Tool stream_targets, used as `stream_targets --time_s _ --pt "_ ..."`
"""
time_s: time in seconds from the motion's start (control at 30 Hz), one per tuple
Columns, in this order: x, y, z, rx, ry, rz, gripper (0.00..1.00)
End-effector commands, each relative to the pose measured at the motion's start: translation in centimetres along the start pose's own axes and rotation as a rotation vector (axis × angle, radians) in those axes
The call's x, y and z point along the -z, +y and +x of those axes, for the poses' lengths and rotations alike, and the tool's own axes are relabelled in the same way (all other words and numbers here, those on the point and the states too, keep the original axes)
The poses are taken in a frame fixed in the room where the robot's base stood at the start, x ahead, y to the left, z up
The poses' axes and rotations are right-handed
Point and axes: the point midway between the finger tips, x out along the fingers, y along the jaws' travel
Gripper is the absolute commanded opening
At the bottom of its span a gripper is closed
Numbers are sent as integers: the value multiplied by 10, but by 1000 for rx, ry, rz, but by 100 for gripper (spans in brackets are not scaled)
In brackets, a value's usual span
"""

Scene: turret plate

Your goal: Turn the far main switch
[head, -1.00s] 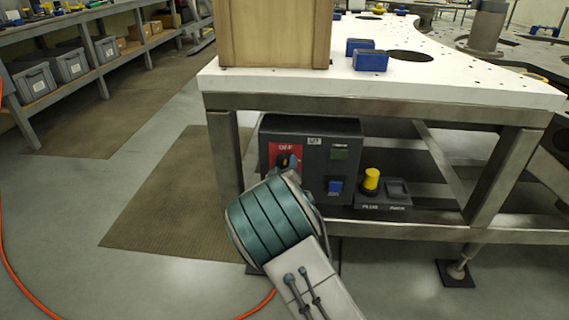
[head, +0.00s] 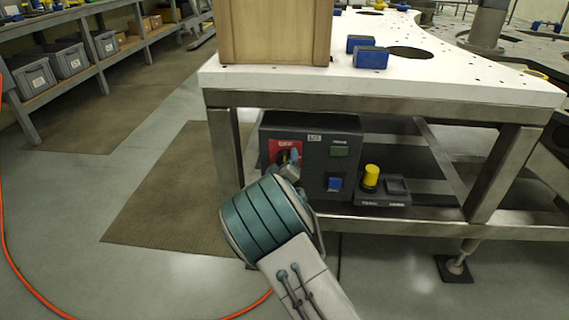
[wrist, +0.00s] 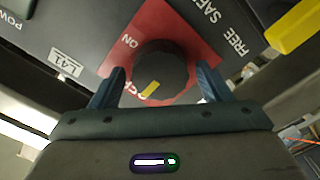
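The main switch is a dark round knob (wrist: 160,72) on a red plate (wrist: 185,42), with a yellow mark at its lower edge toward the partly covered OFF lettering. ON is printed on the left of the plate. In the head view the red plate (head: 275,147) is on the upper left of a dark control box (head: 312,178) under the table; my gripper partly hides the knob. My gripper (wrist: 160,70) is open, with one finger on each side of the knob in the wrist view. Gaps show between fingers and knob; I cannot tell how deep they reach.
A yellow knob (head: 371,176) stands on a small dark unit right of the box. The white tabletop (head: 450,88) overhangs the box, and a table leg (head: 224,150) stands close on its left. An orange cable (head: 8,250) lies on the floor.

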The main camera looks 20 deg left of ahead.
Motion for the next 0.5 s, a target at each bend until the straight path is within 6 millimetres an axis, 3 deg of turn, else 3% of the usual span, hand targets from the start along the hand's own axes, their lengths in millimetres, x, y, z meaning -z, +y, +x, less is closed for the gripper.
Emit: stream_targets --time_s 0.33,0.5 --pt "-1 0 -2 1 -3 1 74" --pt "0 0 -19 3 -4 1 74"
